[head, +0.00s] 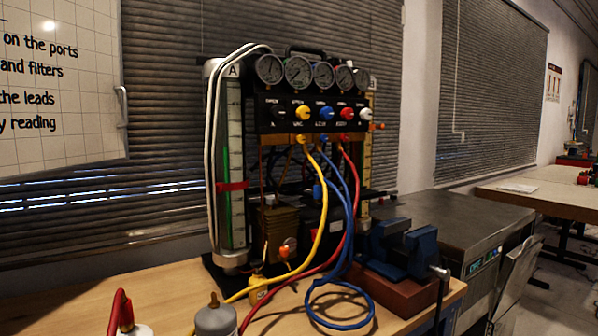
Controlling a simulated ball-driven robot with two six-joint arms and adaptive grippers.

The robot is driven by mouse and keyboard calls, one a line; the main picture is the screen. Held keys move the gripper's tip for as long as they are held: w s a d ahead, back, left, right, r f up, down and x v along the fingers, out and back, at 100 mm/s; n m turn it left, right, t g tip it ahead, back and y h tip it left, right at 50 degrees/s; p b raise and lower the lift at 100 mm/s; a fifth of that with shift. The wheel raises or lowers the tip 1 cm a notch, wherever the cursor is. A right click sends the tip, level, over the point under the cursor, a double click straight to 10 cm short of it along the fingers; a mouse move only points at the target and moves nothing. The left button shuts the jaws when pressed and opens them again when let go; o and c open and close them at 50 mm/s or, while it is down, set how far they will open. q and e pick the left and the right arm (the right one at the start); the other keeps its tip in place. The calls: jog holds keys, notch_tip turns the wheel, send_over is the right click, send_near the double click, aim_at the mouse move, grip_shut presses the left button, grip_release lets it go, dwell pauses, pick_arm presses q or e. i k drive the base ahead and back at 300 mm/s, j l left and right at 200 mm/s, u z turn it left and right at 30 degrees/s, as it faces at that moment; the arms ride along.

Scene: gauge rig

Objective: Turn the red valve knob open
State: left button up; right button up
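The red valve knob (346,114) sits on the dark front panel (264,112) of the gauge rig, below a row of round gauges (299,70). It is in a row with a yellow knob (302,112) and a blue knob (326,113) to its left and a further knob at the right end. Small labels show above the knobs, but they are too small to read surely. The red knob is unobstructed. Neither of my grippers shows in the head view.
Yellow, blue and red hoses (323,236) hang from below the panel onto the wooden bench (98,300). A blue vise (403,247) stands at the right. A clear column (234,160) flanks the rig's left side. A grey bottle (215,320) stands at the front.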

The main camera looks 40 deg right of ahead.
aim_at(346, 113)
jog(key=z, duration=1.35)
